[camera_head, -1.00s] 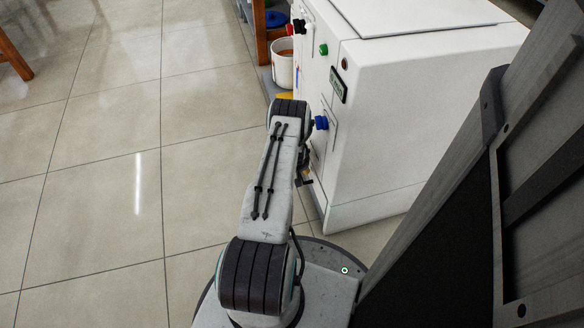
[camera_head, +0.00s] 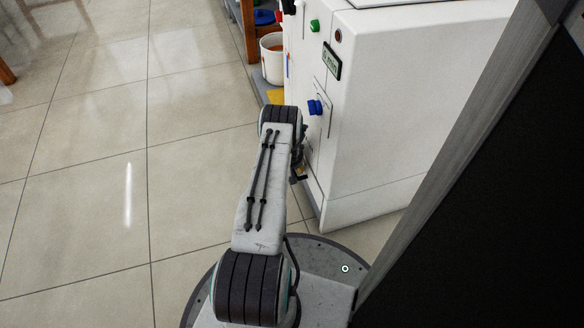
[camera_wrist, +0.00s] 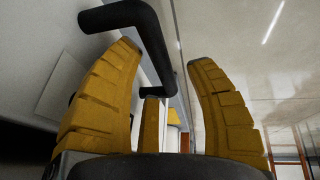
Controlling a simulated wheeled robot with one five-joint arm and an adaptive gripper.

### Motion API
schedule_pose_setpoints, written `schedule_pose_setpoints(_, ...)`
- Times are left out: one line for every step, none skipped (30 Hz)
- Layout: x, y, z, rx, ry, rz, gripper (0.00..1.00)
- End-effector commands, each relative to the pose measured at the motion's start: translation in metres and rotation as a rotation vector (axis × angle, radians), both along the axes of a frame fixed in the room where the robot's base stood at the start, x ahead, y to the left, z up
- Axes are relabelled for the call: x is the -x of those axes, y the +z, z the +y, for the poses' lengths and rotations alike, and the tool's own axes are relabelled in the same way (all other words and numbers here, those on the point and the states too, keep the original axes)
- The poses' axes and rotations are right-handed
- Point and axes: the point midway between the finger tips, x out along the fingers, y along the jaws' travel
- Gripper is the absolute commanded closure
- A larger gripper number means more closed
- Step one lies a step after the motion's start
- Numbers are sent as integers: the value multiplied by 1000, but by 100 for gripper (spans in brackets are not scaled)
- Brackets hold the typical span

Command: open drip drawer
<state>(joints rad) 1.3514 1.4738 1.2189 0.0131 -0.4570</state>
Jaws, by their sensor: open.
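The white machine (camera_head: 385,110) stands right of my arm in the head view, with a blue knob (camera_head: 315,107) on its front. In the wrist view, a black bar handle (camera_wrist: 150,35) comes from a pale panel (camera_wrist: 55,50) at the left and bends down between my fingers. I take it for the drip drawer's handle; the drawer's outline does not show clearly. In the head view my arm hides most of the gripper.
A white bucket (camera_head: 272,60) stands by a wooden leg (camera_head: 248,35) beyond my arm, with a yellow item (camera_head: 275,96) near it. The machine also carries a green button (camera_head: 314,25) and a small display (camera_head: 332,61). The tiled floor (camera_head: 90,170) at the left is clear.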

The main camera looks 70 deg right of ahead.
Motion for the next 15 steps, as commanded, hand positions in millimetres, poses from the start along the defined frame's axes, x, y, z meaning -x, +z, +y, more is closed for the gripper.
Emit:
schedule_pose_setpoints(0,-2,-1,1,0,-1,50)
schedule_pose_setpoints(0,-2,-1,1,0,-1,50)
schedule_pose_setpoints(0,-2,-1,1,0,0,50)
schedule_pose_setpoints(0,-2,-1,1,0,0,50)
schedule_pose_setpoints(0,-2,-1,1,0,0,50)
schedule_pose_setpoints(0,-2,-1,1,0,0,50)
schedule_pose_setpoints(0,-2,-1,1,0,0,50)
schedule_pose_setpoints(0,-2,-2,1,0,0,50)
schedule_pose_setpoints(0,-2,-1,1,0,0,50)
schedule_pose_setpoints(0,-2,-1,1,0,-1,50)
schedule_pose_setpoints(0,-2,-1,1,0,-1,50)
schedule_pose_setpoints(0,-2,-1,1,0,0,50)
schedule_pose_setpoints(0,-2,-1,1,0,-1,50)
schedule_pose_setpoints(0,-2,-1,1,0,-1,47)
schedule_pose_setpoints(0,-2,-1,1,0,-1,51)
